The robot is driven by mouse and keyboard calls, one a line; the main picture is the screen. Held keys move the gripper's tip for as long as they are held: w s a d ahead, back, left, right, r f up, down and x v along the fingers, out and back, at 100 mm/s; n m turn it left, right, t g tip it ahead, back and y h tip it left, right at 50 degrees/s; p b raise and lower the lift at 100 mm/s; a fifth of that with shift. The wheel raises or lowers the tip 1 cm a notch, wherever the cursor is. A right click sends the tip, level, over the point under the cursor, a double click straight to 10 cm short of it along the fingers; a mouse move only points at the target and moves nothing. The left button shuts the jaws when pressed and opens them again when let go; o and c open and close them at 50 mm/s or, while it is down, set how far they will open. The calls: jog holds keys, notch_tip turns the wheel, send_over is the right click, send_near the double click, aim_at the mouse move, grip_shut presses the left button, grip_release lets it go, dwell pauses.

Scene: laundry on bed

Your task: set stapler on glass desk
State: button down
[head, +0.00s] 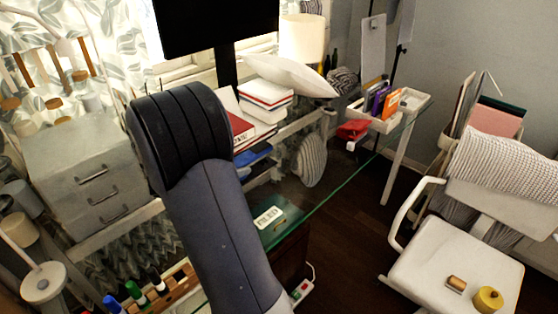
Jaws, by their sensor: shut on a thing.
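The glass desk (290,188) runs diagonally through the head view, with a green front edge and pale legs. Its top is see-through, and a patterned fabric shows beneath it. My own arm covers the desk's middle and left part. My gripper is out of the frame or hidden behind the arm, so what it holds cannot be seen. I cannot pick out a stapler anywhere in this view.
White-covered books (262,105) and a pillow (290,75) crowd the back. A white tray (412,104) stands at the right end, by a red item (352,130). A grey drawer unit (85,175) is left. A white chair (455,270) stands right. Some glass near the front edge is clear.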

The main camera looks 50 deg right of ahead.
notch_tip(320, 180, down, 9)
jog(key=shift+f+b, duration=0.2)
jog(key=shift+b, duration=0.5)
jog(key=shift+s+f, duration=0.1)
jog(key=shift+f, duration=0.2)
jog(key=shift+f, duration=0.1)
jog(key=c, duration=0.8)
grip_release()
jog(key=shift+s+a+f, duration=0.1)
jog(key=shift+s+f, duration=0.1)
jog(key=shift+f, duration=0.2)
jog(key=shift+c, duration=0.2)
jog(key=shift+w+a+r, duration=0.1)
jog(key=shift+w+r, duration=0.1)
jog(key=shift+r, duration=0.35)
jog(key=v, duration=1.2)
jog(key=shift+w+r+p, duration=0.1)
jog(key=shift+r+p, duration=0.2)
jog(key=shift+p, duration=0.05)
